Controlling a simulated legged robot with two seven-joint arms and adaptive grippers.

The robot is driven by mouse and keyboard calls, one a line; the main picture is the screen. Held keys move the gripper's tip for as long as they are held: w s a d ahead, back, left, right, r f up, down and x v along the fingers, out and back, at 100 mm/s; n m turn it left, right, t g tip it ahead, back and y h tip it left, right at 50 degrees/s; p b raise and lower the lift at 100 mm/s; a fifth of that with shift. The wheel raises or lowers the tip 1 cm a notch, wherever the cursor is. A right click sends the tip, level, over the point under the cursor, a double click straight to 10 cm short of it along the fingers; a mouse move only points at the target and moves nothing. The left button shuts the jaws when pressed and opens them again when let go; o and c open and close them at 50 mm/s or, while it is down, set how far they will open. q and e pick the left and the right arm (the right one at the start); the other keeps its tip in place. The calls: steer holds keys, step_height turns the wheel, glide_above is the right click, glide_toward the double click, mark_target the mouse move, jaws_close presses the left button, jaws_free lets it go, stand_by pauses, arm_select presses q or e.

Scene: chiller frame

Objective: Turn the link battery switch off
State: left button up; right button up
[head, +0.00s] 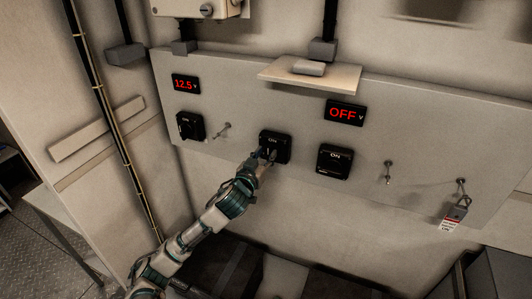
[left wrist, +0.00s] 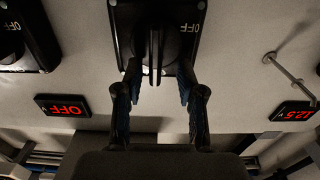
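The middle black rotary switch (head: 284,139), which I take for the link battery switch, is on the grey panel between two similar switches. In the left wrist view, which looks upside down, its knob ridge (left wrist: 155,58) stands upright in the picture, with an OFF label on the plate to its right. My left gripper (head: 266,156) is at this switch. Its fingers, also in the left wrist view (left wrist: 158,75), are apart on either side of the ridge, with visible gaps. I cannot tell whether the tips touch the plate. My right gripper is not in view.
The left switch (head: 190,125) sits under a red 12.5 display (head: 185,83). The right switch (head: 334,162) sits under an OFF display (head: 345,112). A small shelf (head: 337,78) juts out above. Pegs (head: 388,172) stick out, one holding a tagged padlock (head: 456,212).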

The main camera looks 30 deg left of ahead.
arm_select(q)
steer(key=shift+w+d+r, duration=0.1)
steer(key=shift+w+d, duration=0.35)
steer(key=shift+w, duration=0.3)
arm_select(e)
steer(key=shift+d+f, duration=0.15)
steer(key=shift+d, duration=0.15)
arm_select(q)
steer(key=shift+a, duration=0.4)
jaws_close()
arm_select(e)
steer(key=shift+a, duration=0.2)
